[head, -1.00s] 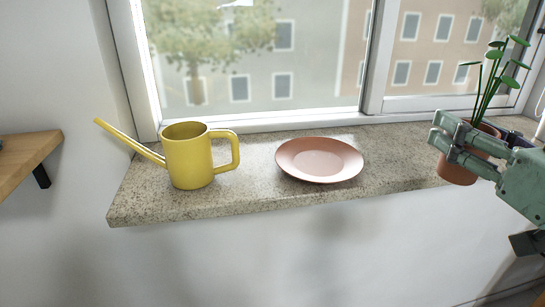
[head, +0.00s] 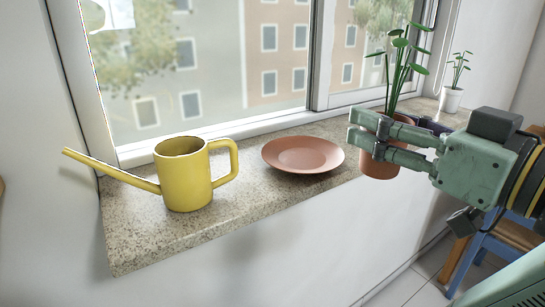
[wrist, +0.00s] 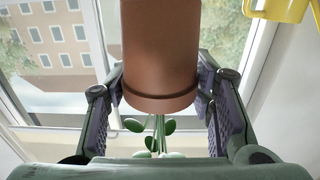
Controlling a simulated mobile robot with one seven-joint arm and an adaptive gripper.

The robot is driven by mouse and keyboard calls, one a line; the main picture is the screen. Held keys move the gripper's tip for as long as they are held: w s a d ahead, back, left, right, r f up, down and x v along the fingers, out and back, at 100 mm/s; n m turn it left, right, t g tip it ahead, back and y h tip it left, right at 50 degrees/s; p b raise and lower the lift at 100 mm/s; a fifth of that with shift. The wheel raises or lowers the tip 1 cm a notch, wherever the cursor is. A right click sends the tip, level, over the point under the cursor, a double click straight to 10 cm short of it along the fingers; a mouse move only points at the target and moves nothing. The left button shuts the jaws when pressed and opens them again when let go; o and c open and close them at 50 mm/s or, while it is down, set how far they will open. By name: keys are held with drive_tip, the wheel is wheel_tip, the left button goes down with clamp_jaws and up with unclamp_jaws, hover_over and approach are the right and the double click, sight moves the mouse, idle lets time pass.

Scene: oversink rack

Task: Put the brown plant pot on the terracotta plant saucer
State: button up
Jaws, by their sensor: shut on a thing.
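The brown plant pot (head: 380,166) with a green leafy plant is upright in my gripper (head: 366,140), to the right of the saucer in the head view. My gripper is shut on the pot, its fingers around the sides. In the wrist view the pot (wrist: 160,50) is between the two fingers of my gripper (wrist: 160,95), its plant below the rim in the picture. The terracotta plant saucer (head: 303,156) lies flat and empty on the stone windowsill. The pot's base is apart from the saucer.
A yellow watering can (head: 184,182) stands on the windowsill (head: 140,235) left of the saucer. It also shows in the wrist view (wrist: 275,10). A small white pot (head: 451,98) with a plant stands at the far right end. A blue chair (head: 480,245) is at the lower right.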

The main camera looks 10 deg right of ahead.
drive_tip(key=shift+a, duration=0.15)
drive_tip(key=x, duration=0.5)
drive_tip(key=f+p+x, duration=0.1)
drive_tip(key=x, duration=0.4)
drive_tip(key=p+x, duration=0.1)
drive_tip(key=x, duration=0.4)
drive_tip(key=shift+w+f, duration=0.4)
drive_tip(key=shift+w, duration=0.1)
drive_tip(key=shift+f+p, duration=0.3)
drive_tip(key=shift+f, duration=1.35)
drive_tip(key=shift+f, duration=0.2)
drive_tip(key=o, duration=1.3)
